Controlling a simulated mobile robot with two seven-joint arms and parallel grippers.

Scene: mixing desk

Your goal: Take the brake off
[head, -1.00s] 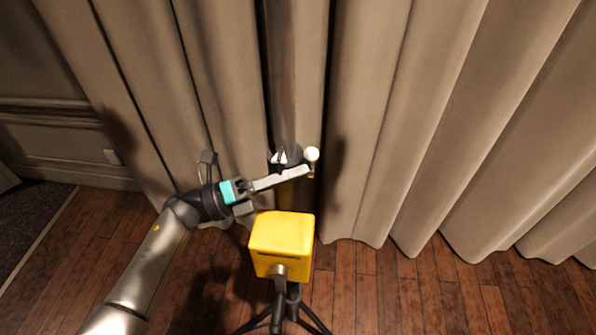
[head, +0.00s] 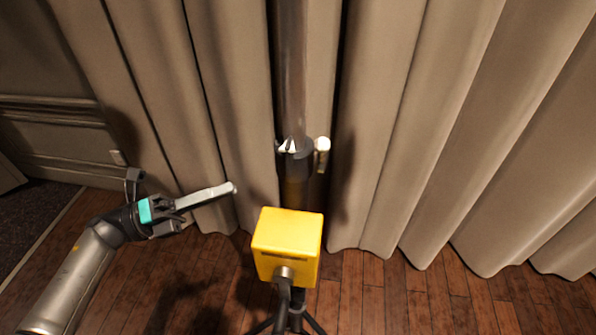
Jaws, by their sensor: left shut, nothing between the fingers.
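The brake looks to be the small pale lever (head: 322,150) on the right side of a dark collar (head: 294,158) around a vertical metal pole (head: 291,70). The lever hangs roughly upright beside the collar. My left gripper (head: 232,188) is shut and empty, left of the collar and a little lower in the picture, clear of the pole and lever. Its fingers point right. My right gripper is not in view.
A yellow box (head: 287,246) on a black tripod stands in front of the pole, close to my left gripper. Beige curtains (head: 440,120) hang behind. Wooden floor (head: 400,295) is free at the right.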

